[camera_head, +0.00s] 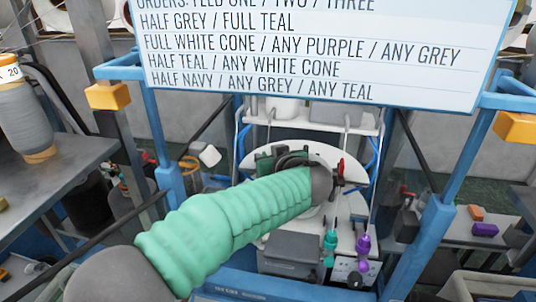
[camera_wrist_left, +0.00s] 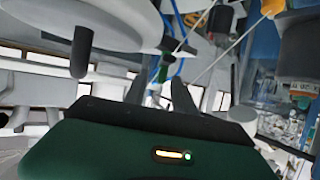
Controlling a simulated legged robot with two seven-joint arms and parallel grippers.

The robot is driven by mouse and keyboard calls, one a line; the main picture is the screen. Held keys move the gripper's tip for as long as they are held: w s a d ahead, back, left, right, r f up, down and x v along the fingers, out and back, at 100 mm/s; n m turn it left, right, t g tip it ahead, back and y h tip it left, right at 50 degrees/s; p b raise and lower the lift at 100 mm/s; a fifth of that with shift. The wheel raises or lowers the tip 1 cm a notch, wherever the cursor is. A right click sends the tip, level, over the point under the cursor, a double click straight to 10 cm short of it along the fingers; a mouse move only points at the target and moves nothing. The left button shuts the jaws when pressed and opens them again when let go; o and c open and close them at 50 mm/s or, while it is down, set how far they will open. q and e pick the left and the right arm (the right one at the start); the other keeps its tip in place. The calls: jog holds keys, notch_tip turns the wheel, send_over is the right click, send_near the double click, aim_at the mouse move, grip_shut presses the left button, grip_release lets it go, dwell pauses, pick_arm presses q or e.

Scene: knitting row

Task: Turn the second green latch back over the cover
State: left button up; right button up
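My left arm with a light green sleeve crosses the machine from the lower left. Its dark green and black gripper (camera_head: 262,161) is folded back behind the forearm, over the round white plate (camera_head: 308,152). In the left wrist view, two dark fingers (camera_wrist_left: 160,88) stand apart with a gap between them, and nothing is clearly held. A small green piece (camera_wrist_left: 163,73) shows beyond that gap; I cannot tell if it is a latch or touches a finger. The forearm hides much of the plate. I cannot make out the cover or second green latch. My right gripper is out of view.
A white order board (camera_head: 320,50) hangs above the machine. Blue posts (camera_head: 165,150) with orange blocks stand on both sides. A red part (camera_head: 340,170) stands just beyond my wrist. Teal (camera_head: 329,245) and purple (camera_head: 363,245) pieces sit at the front. A grey cone (camera_head: 22,105) stands left.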

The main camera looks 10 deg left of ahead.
pick_arm(q)
jog(key=shift+w+a+f, duration=0.1)
grip_shut()
dwell(0.3)
